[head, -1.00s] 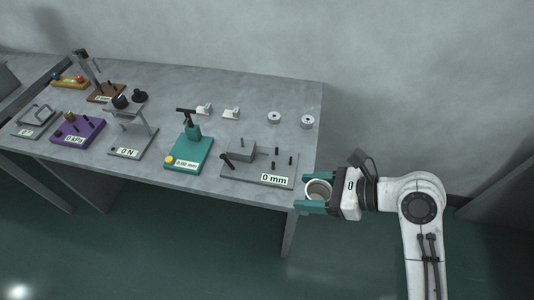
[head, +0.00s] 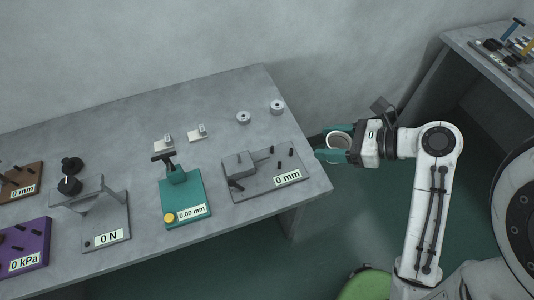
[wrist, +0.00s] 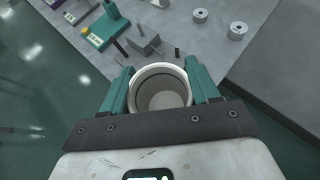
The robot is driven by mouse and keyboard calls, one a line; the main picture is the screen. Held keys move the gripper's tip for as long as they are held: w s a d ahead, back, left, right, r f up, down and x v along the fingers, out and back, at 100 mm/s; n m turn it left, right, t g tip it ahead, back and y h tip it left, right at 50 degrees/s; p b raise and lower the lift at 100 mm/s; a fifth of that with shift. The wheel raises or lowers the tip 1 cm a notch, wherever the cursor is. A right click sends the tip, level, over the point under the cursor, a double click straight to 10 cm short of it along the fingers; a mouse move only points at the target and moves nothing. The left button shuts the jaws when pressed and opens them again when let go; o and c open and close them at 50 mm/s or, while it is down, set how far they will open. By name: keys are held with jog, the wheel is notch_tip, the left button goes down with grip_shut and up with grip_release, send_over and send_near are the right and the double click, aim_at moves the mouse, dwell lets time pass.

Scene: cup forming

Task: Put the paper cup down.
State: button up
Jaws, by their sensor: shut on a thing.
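A white paper cup (head: 340,140) sits between the teal fingers of my gripper (head: 330,143). The cup looks open end up, and its grey inside shows in the wrist view (wrist: 160,92). My gripper (wrist: 160,85) is shut on it, one finger on each side. In the head view the cup is off the right end of the grey table (head: 240,100), over the green floor. Its lower part is hidden by the finger.
On the table stand a grey "0 mm" fixture (head: 262,180), a teal "0.00 mm" press (head: 185,195) and a grey "0 N" stand (head: 105,225). Two metal rings (head: 243,118) lie near the back right corner. Another table with tools (head: 500,50) stands at far right.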

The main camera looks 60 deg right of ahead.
jog(key=x, duration=0.5)
jog(key=d+x, duration=0.1)
jog(key=x, duration=0.4)
jog(key=d+f+b+x, duration=0.1)
jog(key=x, duration=0.4)
jog(key=shift+d, duration=0.1)
jog(key=shift+w+f, duration=0.35)
jog(key=shift+f, duration=0.2)
jog(key=shift+w+f, duration=0.1)
jog(key=shift+f, duration=1.55)
jog(key=shift+f, duration=0.15)
jog(key=o, duration=1)
